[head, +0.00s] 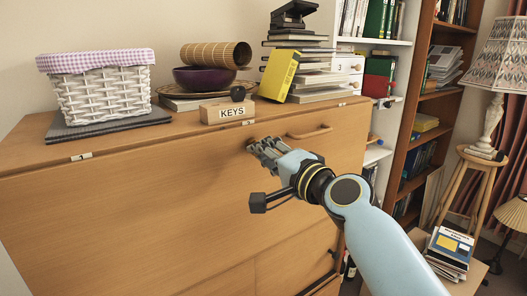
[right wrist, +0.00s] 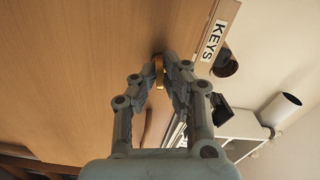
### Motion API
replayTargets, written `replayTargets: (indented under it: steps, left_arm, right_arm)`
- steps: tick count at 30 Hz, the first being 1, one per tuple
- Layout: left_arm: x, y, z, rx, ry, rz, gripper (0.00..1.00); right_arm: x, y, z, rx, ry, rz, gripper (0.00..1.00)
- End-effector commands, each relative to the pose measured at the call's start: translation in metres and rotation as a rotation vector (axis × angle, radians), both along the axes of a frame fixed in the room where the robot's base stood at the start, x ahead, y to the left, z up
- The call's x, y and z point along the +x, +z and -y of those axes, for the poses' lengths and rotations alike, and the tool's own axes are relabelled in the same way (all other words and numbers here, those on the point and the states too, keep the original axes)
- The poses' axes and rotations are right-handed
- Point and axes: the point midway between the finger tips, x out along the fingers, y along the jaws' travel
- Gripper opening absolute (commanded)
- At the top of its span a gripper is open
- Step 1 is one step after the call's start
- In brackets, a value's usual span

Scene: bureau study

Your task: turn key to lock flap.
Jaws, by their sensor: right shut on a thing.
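The bureau flap (head: 130,200) is a large wooden front panel that stands closed and upright; it also fills much of the right wrist view (right wrist: 80,60). My right gripper (head: 262,148) is at the upper part of the flap, below the KEYS block. In the right wrist view, its fingertips (right wrist: 168,78) are shut on a small brass-coloured key (right wrist: 158,68) at the flap's face. The fingers hide most of the key and the keyhole, so its turn angle cannot be told. My left gripper is not in view.
A curved wooden handle (head: 310,132) is on the flap just right of my fingers. On the bureau top are the KEYS block (head: 227,111), a white wicker basket (head: 103,95), bowls (head: 207,80) and stacked books (head: 318,85). The space left of my gripper is clear.

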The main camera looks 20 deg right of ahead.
Motion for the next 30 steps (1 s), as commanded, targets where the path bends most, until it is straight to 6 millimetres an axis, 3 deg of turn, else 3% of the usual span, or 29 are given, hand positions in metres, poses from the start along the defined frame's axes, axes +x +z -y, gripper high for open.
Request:
replayTargets:
  steps: [16,17,21,30]
  left_arm:
    - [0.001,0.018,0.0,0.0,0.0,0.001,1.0]
    - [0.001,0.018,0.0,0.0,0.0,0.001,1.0]
    - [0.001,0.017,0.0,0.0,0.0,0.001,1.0]
    - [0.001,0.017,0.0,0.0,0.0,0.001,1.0]
  right_arm:
    - [0.0,0.003,0.0,0.206,0.0,-0.075,0.0]
    - [0.0,0.003,0.0,0.212,0.0,-0.077,0.09]
    - [0.0,0.002,0.0,0.209,0.0,-0.075,0.27]
    - [0.0,0.002,0.0,0.208,0.0,-0.075,0.29]
